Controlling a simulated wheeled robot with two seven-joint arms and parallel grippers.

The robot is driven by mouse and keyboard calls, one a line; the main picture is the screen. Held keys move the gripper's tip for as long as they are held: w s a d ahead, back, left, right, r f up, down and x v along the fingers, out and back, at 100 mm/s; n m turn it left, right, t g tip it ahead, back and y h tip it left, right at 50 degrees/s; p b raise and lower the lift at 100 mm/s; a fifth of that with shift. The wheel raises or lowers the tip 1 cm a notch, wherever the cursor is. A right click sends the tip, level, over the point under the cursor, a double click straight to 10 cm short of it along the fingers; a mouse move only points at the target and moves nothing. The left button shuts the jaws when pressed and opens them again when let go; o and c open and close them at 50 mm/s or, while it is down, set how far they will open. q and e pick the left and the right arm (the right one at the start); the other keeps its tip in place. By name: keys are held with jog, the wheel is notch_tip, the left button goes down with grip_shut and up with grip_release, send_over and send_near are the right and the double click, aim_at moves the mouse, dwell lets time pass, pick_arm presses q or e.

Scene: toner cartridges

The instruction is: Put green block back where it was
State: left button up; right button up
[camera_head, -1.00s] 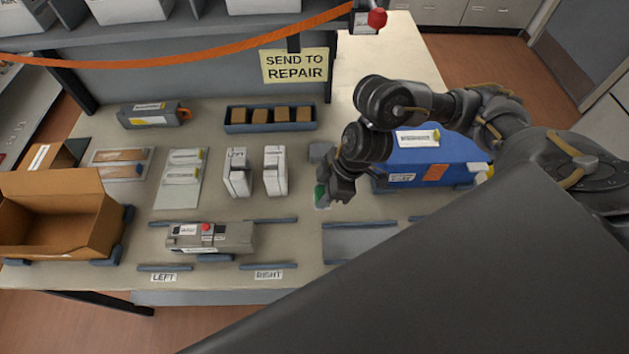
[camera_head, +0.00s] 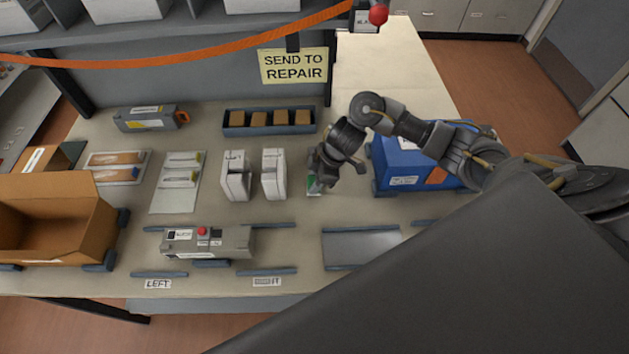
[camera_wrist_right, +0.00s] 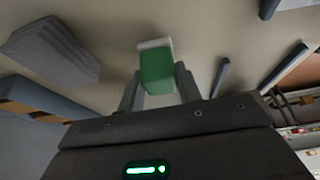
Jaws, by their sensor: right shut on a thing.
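The green block (camera_wrist_right: 157,70) is held between the fingers of my right gripper (camera_wrist_right: 158,88) in the right wrist view. It has a pale strip at its far end. In the head view the right gripper (camera_head: 320,186) is over the worktable, just right of the two white cartons. Only a little of the green block (camera_head: 312,183) shows there, beside the fingers; the rest is hidden. I cannot tell whether the block touches the tabletop. My left gripper is not in view.
White cartons (camera_head: 273,174) stand close to the left of the gripper, and a blue case (camera_head: 408,165) stands close to its right. A tray of brown boxes (camera_head: 228,131) lies behind. A grey cartridge (camera_head: 208,243) and a flat grey plate (camera_head: 360,247) lie in front.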

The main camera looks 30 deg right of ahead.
jog(key=shift+f, duration=0.5)
jog(key=o, duration=0.9)
jog(key=shift+f, duration=0.1)
jog(key=shift+r, duration=0.25)
jog(key=p+v, duration=0.1)
jog(key=v, duration=1)
jog(key=shift+s+d+r, duration=0.15)
jog(key=shift+d+r, duration=0.1)
jog(key=shift+r, duration=0.1)
